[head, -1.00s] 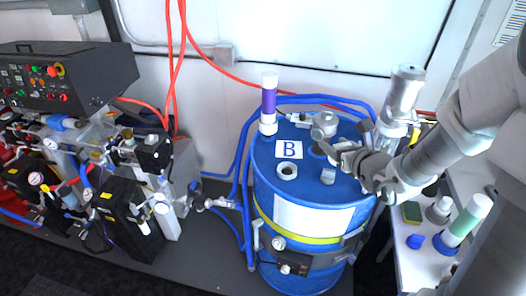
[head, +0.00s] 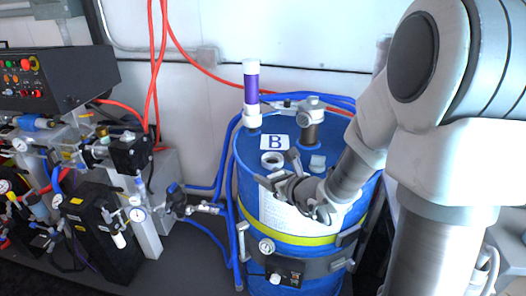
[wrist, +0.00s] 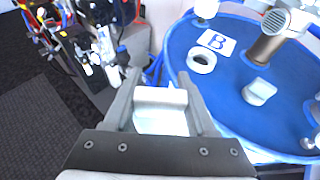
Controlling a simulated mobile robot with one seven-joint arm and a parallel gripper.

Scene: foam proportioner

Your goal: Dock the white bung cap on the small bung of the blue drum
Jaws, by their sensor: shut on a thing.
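The blue drum (head: 345,180) stands upright in the middle of the head view. A white ring-shaped fitting (head: 272,159) with a round opening sits on its lid; it also shows in the wrist view (wrist: 201,61). I take it for the small bung but cannot be certain. My gripper (head: 276,168) is near the drum's front edge, just in front of the ring. In the wrist view my gripper (wrist: 157,80) is shut on a white block-like thing, apparently the white bung cap (wrist: 160,97). The ring is apart from it, above and right. The cap is hard to make out in the head view.
A pump fitting (head: 311,122), a purple-banded cylinder (head: 252,90), a "B" label (head: 274,142) and a pale block (head: 317,162) stand on or by the lid. Blue hoses run behind. Black equipment (head: 85,225) with gauges fills the left.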

